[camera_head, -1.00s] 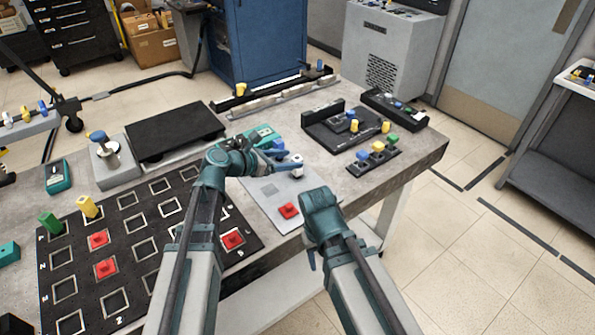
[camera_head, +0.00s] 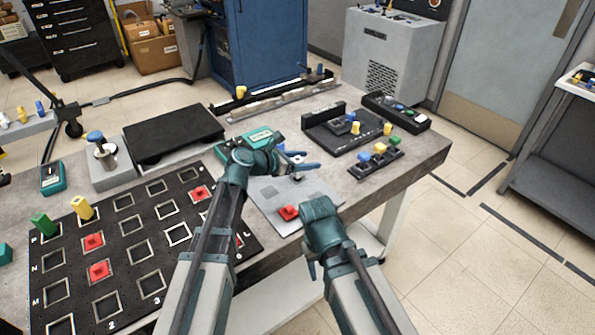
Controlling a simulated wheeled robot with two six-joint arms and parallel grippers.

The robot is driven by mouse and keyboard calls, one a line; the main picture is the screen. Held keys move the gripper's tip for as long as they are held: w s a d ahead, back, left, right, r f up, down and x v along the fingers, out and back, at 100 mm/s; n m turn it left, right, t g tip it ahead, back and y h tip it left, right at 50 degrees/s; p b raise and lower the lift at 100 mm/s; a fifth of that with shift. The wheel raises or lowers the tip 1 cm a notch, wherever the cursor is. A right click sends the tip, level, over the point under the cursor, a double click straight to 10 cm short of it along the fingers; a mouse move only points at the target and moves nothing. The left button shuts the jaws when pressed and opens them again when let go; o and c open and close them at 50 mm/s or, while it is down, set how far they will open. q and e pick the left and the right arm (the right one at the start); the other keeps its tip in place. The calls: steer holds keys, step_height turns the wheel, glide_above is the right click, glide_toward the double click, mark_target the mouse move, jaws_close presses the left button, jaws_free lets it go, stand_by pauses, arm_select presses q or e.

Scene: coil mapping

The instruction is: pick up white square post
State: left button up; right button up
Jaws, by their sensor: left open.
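A small white post (camera_head: 297,156) shows at my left gripper (camera_head: 300,164), over the far part of a light grey plate (camera_head: 262,209). The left gripper's blue fingers are apart, one on the far side of the post and one at its right. I cannot tell whether they touch it. A small dark and pale spot lies just below the fingers. My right gripper (camera_head: 311,269) points down in front of the table edge; its arm hides most of it.
A red piece (camera_head: 288,212) lies on the grey plate near my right wrist. A black board (camera_head: 130,255) with square frames and red, green and yellow pieces fills the left. A rack of coloured pieces (camera_head: 376,160) stands at the right. A teal device (camera_head: 252,141) is behind my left wrist.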

arm_select(q)
steer(key=shift+c, duration=0.3)
jaws_close()
steer(key=shift+r, duration=0.2)
arm_select(e)
steer(key=shift+r, duration=0.2)
